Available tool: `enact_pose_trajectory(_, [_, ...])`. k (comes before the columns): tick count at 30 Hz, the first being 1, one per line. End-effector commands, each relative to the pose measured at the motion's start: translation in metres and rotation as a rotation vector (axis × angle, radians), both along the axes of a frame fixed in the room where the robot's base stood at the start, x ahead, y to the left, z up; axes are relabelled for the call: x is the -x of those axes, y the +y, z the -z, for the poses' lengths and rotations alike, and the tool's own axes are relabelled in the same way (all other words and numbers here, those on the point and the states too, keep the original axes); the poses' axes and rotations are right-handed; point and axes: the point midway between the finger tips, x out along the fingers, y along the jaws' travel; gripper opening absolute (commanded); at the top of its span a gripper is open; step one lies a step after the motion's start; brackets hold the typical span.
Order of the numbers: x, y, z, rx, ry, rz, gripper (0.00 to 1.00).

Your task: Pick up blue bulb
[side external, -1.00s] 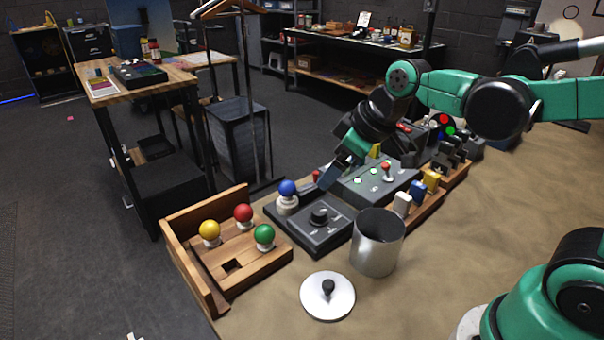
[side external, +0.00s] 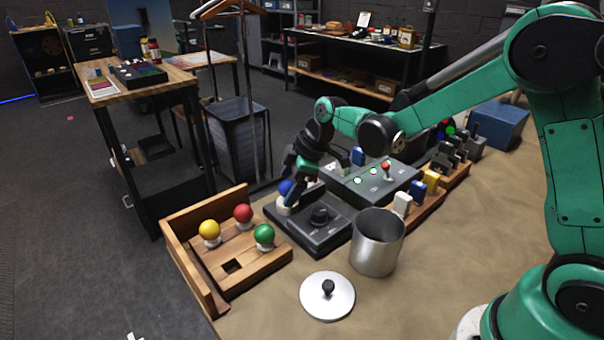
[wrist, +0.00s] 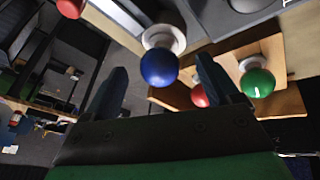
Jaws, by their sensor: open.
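The blue bulb (side external: 285,188) stands upright with its white base on the back-left corner of the black dial box (side external: 325,236). My gripper (side external: 291,192) is right at the bulb in the side view and partly covers it. In the wrist view the open fingers (wrist: 156,85) stand on either side of the blue bulb (wrist: 159,67), which shows between and beyond their tips. A gap shows between the bulb and each finger there; I see no contact.
A wooden tray (side external: 205,285) at the left holds yellow (side external: 209,230), red (side external: 243,213) and green (side external: 264,234) bulbs. A metal pot (side external: 377,245) and its lid (side external: 327,296) stand in front. A panel with buttons (side external: 350,185) is behind right.

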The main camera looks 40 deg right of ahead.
Motion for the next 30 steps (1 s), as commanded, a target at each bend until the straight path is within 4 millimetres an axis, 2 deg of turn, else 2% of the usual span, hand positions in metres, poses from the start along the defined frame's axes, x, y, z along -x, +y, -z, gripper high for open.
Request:
enact_pose_trajectory(11, [-0.0024, 0.0016, 0.0066, 0.000, -0.001, 0.001, 0.82])
enact_pose_trajectory(20, [-0.0024, 0.0015, 0.0063, 0.000, -0.001, 0.001, 0.00])
enact_pose_trajectory(30, [-0.0024, 0.0015, 0.0048, 0.000, -0.001, 0.001, 0.00])
